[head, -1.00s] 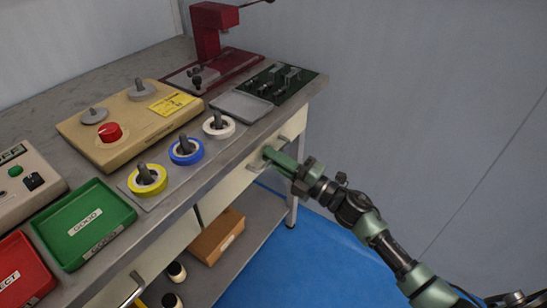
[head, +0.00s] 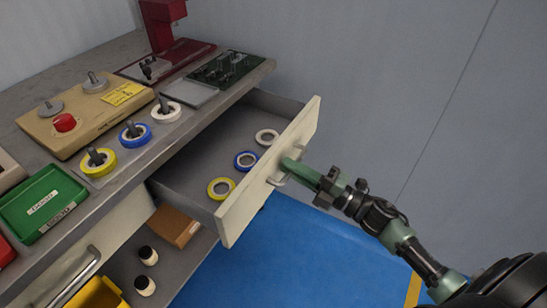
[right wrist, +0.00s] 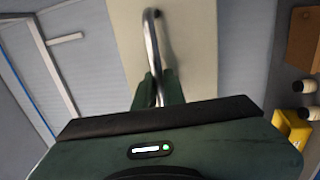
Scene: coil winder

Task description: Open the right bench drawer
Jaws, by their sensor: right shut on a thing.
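The right bench drawer (head: 268,180) is pulled well out from under the bench top, and its cream front panel shows in the head view. Inside lie a white, a blue and a yellow tape ring. My right gripper (head: 288,168) is at the drawer front, shut on the metal bar handle (head: 275,181). In the right wrist view the handle (right wrist: 151,50) runs down between the green fingers (right wrist: 158,90), with the cream panel (right wrist: 190,45) behind it. My left gripper is not in view.
The bench top (head: 205,112) carries a green tray (head: 42,208), a beige box (head: 85,115), tape rings on posts and a red press (head: 160,25). A brown box (head: 173,225) and dark bottles stand on the lower shelf. Blue floor (head: 300,250) is clear below the drawer.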

